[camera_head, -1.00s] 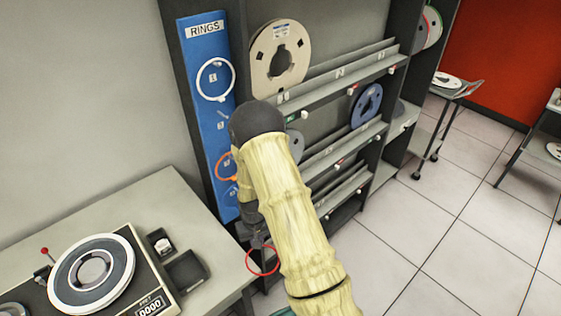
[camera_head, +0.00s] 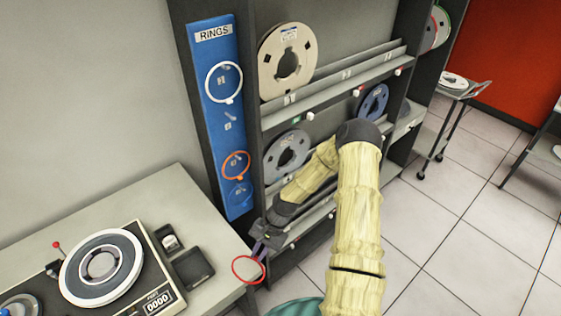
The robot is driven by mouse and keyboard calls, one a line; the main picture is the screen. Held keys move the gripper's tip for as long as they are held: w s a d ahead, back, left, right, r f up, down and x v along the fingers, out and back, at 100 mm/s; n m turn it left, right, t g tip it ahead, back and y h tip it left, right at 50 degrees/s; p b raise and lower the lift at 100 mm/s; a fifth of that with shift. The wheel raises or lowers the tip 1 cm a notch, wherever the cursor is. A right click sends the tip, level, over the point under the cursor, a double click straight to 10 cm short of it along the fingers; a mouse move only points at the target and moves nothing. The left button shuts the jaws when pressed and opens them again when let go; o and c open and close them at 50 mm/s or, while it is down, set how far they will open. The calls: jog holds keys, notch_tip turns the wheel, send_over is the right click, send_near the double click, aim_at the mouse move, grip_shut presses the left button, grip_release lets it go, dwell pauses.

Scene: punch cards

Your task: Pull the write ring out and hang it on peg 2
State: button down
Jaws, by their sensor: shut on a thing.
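My gripper (camera_head: 260,251) is shut on a red ring (camera_head: 234,274), the write ring. It holds the ring in the air at the front right corner of the desk, below the ring board. The tall blue board (camera_head: 209,120) marked RINGS stands upright behind and above the gripper. Peg 2 (camera_head: 229,122) is in the board's middle and looks bare; its number is too small to read clearly. A white ring (camera_head: 207,82) hangs above it and an orange ring (camera_head: 225,166) below it.
The desk at left carries a tape unit (camera_head: 140,290) with a grey-and-white reel (camera_head: 71,285). A rack of shelves (camera_head: 330,88) with reels stands right of the board. A teal rounded thing (camera_head: 295,306) shows at the bottom edge.

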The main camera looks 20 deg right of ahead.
jog(key=w+d+r+m+t+p, duration=0.1)
jog(key=d+r+m+t, duration=0.2)
jog(key=r, duration=0.7)
jog(key=w+d+r+m+t+p, duration=0.1)
jog(key=w+d+r+m+t, duration=0.1)
jog(key=r+m+t, duration=0.6)
jog(key=w+d+r+m+t+p, duration=0.2)
jog(key=d+r+m+t, duration=0.2)
jog(key=r, duration=0.9)
jog(key=m+t, duration=0.2)
jog(key=t, duration=0.2)
jog(key=shift+d+r, duration=0.15)
jog(key=shift+d, duration=0.1)
jog(key=shift+w+a, duration=0.1)
jog(key=shift+x, duration=7.85)
jog(key=shift+w+f+b, duration=0.1)
jog(key=shift+f+b, duration=0.95)
jog(key=shift+f, duration=0.45)
